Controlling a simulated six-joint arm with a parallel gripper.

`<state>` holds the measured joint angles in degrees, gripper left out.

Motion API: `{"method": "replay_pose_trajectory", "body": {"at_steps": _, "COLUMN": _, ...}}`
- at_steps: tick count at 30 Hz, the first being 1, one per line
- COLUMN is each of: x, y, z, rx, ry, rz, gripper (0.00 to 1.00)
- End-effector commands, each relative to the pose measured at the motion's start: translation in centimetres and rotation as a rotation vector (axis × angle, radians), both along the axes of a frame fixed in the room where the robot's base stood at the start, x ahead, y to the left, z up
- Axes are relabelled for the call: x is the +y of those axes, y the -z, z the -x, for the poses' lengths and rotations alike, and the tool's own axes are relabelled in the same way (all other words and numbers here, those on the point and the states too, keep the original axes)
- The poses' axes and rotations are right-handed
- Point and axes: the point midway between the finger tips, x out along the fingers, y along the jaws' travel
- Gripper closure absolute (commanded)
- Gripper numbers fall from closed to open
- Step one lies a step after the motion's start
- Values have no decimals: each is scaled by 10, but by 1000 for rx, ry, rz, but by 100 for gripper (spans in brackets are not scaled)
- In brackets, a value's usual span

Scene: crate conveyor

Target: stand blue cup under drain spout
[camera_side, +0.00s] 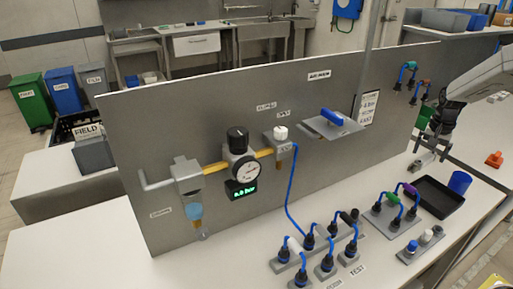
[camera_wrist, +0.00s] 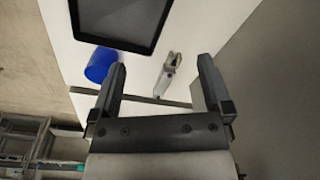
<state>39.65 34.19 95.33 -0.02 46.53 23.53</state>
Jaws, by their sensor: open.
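The blue cup (camera_side: 460,182) stands on the right of the white bench, beside a black tray. It also shows at the left in the wrist view (camera_wrist: 101,64), outside my left finger. The filter unit with a light blue bowl (camera_side: 195,211) hangs on the panel at the left. A small drain spout (camera_side: 204,233) shows below the bowl. No cup stands under it. My gripper (camera_side: 432,138) is above the far right of the bench, beyond the cup. In the wrist view my gripper (camera_wrist: 163,68) is open and nothing is between its fingers.
The black tray (camera_side: 453,207) lies left of the cup. Blocks with hose couplings (camera_side: 392,217) and (camera_side: 318,257) stand on the bench between cup and spout. A blue hose (camera_side: 292,195) hangs from the panel. The upright panel (camera_side: 130,165) backs the bench.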

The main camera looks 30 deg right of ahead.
Motion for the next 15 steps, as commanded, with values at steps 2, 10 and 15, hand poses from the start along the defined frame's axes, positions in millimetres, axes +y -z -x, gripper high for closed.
{"method": "replay_pose_trajectory", "body": {"at_steps": 2, "x": 41, "y": -5, "z": -7, "rx": -12, "ry": -113, "rz": 13, "gripper": 0}}
{"method": "replay_pose_trajectory", "body": {"at_steps": 10, "x": 159, "y": -11, "z": 1, "rx": -51, "ry": -472, "rz": 52, "gripper": 0}}
{"method": "replay_pose_trajectory", "body": {"at_steps": 15, "x": 226, "y": -11, "z": 26, "rx": -80, "ry": -696, "rz": 76, "gripper": 0}}
